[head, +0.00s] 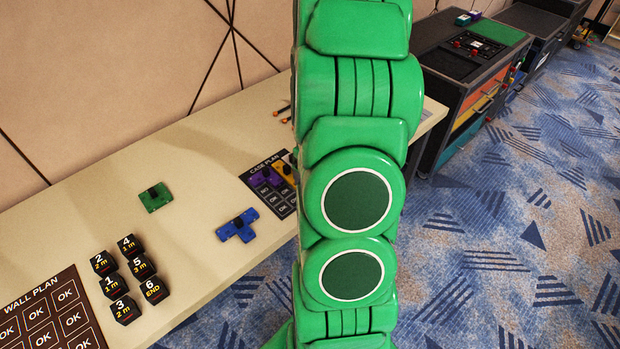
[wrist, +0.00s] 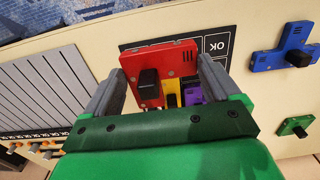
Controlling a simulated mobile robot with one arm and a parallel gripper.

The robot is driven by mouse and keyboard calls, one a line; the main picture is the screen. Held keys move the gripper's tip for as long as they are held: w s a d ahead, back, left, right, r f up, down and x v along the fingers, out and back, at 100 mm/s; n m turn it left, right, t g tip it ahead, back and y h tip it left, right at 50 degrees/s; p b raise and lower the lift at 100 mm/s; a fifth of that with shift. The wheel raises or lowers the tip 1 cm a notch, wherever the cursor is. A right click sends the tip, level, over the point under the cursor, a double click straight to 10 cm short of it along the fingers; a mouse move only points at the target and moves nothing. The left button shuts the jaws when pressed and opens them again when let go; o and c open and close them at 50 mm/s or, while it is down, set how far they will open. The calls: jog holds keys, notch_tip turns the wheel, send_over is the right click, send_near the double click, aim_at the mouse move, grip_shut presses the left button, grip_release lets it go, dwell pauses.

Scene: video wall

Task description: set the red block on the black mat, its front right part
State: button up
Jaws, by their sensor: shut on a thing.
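The red block (wrist: 162,60), a flat piece with a black knob, is between the fingers of my gripper (wrist: 160,72), which is shut on it, in the wrist view. The black mat (wrist: 217,45) lies under it, printed with OK cells; I cannot tell whether the block touches it. In the head view the mat (head: 267,191), headed CASE PLAN, is partly covered by my arm, which hides the gripper and red block. A purple block (head: 264,177) and a yellow block (head: 287,171) are on the mat; the yellow (wrist: 171,98) and purple (wrist: 193,91) show beside the red in the wrist view.
A blue block (head: 237,232) and a green block (head: 155,197) lie on the beige table left of the mat. Several black numbered blocks (head: 125,278) and the WALL PLAN mat (head: 52,318) are nearer. A grey slatted panel (wrist: 45,92) shows left in the wrist view.

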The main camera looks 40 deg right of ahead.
jog(key=shift+w+d+f, duration=0.35)
jog(key=shift+w+f, duration=0.15)
jog(key=shift+f, duration=0.25)
jog(key=shift+w+d+f, duration=0.3)
jog(key=shift+w+f, duration=0.15)
jog(key=shift+f, duration=0.3)
jog(key=shift+w+d+f, duration=0.35)
jog(key=shift+w+f, duration=0.15)
jog(key=shift+f, duration=1.6)
jog(key=shift+f, duration=0.15)
jog(key=o, duration=1)
jog(key=shift+c, duration=0.2)
